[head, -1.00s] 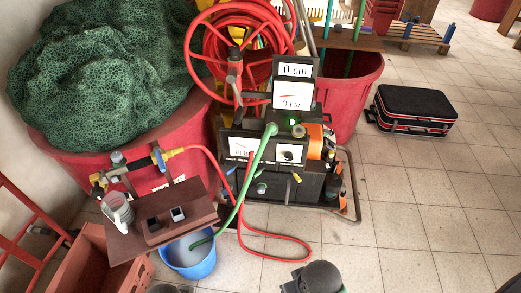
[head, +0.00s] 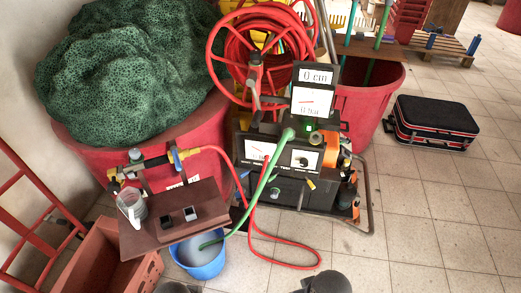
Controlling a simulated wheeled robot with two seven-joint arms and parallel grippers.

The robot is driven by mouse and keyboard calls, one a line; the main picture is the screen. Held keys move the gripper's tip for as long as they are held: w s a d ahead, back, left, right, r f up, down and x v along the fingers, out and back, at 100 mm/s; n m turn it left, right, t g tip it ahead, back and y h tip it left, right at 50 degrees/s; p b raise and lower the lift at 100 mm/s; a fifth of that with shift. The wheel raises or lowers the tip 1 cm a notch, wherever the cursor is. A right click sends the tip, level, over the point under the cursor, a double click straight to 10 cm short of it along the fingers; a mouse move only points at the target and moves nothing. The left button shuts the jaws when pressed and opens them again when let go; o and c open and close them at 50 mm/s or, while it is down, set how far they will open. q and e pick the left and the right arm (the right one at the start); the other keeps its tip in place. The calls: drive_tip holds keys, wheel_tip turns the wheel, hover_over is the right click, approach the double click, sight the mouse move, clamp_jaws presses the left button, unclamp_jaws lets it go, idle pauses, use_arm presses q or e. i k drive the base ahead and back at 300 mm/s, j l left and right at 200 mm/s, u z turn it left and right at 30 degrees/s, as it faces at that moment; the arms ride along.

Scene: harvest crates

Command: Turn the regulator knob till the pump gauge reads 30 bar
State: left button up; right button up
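The pump unit (head: 290,190) is a dark box on a tube frame, standing on the tiled floor at the centre. Its front has a white gauge (head: 259,150) on the left and a white panel with a small black knob (head: 304,159) on the right. A brass-coloured round part (head: 315,138) sits above that panel. Above the box, a white display with a red needle (head: 311,102) seems to read 0 bar, and a smaller display (head: 317,76) reads 0 cm. I cannot tell for certain which part is the regulator knob.
A green hose (head: 266,178) runs from the pump into a blue bucket (head: 203,262). A red hose (head: 300,262) loops on the floor. A brown shelf (head: 160,236) stands left, a black suitcase (head: 434,121) right.

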sight(304, 163)
drive_tip(key=j, duration=0.8)
drive_tip(key=k+j+z, duration=0.1)
drive_tip(key=j, duration=0.7)
